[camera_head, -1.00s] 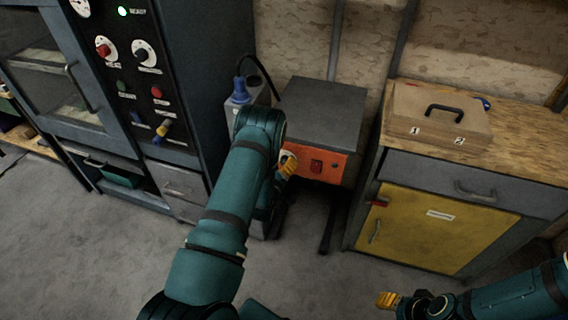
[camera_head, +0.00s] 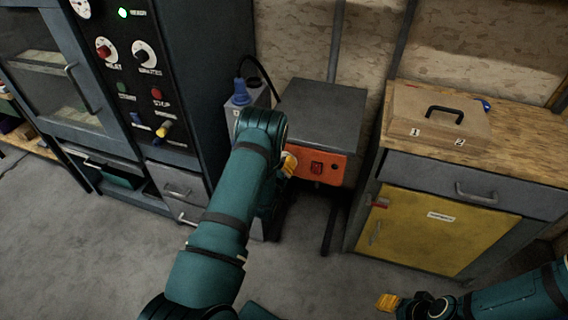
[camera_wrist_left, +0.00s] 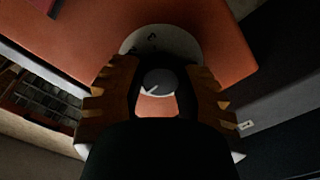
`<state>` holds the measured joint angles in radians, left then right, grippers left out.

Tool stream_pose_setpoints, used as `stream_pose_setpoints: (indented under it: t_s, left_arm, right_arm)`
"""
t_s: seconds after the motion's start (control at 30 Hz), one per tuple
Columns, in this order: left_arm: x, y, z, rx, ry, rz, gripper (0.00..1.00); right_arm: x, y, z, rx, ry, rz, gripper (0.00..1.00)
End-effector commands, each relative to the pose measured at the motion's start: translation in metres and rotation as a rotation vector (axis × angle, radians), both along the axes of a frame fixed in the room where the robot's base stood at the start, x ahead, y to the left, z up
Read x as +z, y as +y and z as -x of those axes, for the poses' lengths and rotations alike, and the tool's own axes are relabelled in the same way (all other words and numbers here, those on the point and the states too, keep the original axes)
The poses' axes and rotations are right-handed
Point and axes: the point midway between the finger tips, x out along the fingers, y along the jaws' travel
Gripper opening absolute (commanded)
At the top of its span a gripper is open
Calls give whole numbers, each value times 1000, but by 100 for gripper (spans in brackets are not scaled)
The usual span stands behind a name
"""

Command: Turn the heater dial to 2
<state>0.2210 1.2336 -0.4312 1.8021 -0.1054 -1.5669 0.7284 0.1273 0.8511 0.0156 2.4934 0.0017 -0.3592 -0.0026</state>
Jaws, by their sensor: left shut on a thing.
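The heater has a grey top (camera_head: 322,112) and an orange front panel (camera_head: 330,168) with a red switch (camera_head: 317,168). My left gripper (camera_head: 289,163) is at the left end of this panel. In the left wrist view its orange fingers (camera_wrist_left: 157,92) are shut on the grey dial knob (camera_wrist_left: 157,80), one on each side. The pale dial plate (camera_wrist_left: 163,38) shows behind the knob with dark marks, too small to read surely. A short pointer line shows on the knob. My right gripper (camera_head: 388,302) is low at the right, away from the heater; its opening is unclear.
A dark control cabinet (camera_head: 185,60) with knobs and buttons stands left of the heater. A grey box with a blue plug (camera_head: 240,90) is behind my left arm. A workbench with a yellow door (camera_head: 430,230) is at right, bearing a case (camera_head: 437,118).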

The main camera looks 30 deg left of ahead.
Motion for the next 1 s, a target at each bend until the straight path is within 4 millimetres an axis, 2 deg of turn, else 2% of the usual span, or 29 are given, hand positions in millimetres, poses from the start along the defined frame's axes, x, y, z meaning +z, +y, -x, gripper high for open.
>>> stream_pose_setpoints:
  t_s: [0.27, 1.0]
  left_arm:
    - [1, 0, -1, 0, 32, -141, 0]
    - [1, -2, -2, -1, 192, -816, 0]
  right_arm:
    - [0, 0, 0, 0, 0, 0, 47]
    - [0, 0, 0, 0, 0, 0, 47]
